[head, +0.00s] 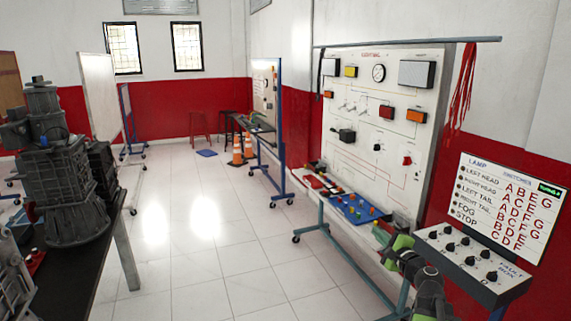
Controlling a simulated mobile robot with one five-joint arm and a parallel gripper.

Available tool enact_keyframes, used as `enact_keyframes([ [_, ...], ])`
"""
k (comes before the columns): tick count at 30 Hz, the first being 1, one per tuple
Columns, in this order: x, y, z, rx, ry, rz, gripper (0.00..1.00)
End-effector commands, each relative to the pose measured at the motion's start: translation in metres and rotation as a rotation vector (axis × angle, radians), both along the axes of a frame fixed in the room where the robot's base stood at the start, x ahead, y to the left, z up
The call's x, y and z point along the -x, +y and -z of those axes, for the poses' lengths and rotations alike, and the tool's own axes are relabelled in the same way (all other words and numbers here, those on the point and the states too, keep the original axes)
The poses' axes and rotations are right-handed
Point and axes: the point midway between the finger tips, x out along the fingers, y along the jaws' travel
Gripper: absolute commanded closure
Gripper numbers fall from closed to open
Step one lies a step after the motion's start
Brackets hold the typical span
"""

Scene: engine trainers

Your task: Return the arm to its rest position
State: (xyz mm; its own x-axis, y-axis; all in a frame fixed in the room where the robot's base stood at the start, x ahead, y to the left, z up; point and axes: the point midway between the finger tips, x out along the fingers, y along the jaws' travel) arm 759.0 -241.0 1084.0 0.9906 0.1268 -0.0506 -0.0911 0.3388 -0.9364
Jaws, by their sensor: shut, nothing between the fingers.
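My arm, green and black, rises from the bottom edge at the right of the head view. My gripper (382,236) is at its far end, small in the picture, in front of the lower edge of the white lighting panel (345,110). It is shut with nothing held. The arm reaches forward, between the blue tray (352,209) on the panel's shelf and the fault box (474,262). I cannot tell whether the gripper touches the shelf, and the arm hides part of the panel stand.
The fault box has several black knobs, with a lamp switch chart (509,208) above it. Red cables (464,85) hang from the panel's top bar. A dark bench (85,262) with engine parts stands at the left. The tiled floor (205,250) between is clear. Orange cones (237,150) stand farther back.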

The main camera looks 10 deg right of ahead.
Motion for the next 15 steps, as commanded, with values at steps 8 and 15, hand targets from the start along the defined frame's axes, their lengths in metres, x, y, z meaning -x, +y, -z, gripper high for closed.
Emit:
enact_keyframes([
  [8,-0.002,0.237,0.07,0.428,0.178,-0.502,1.0],
  [15,0.082,0.351,0.168,0.988,0.41,-0.997,1.0],
])
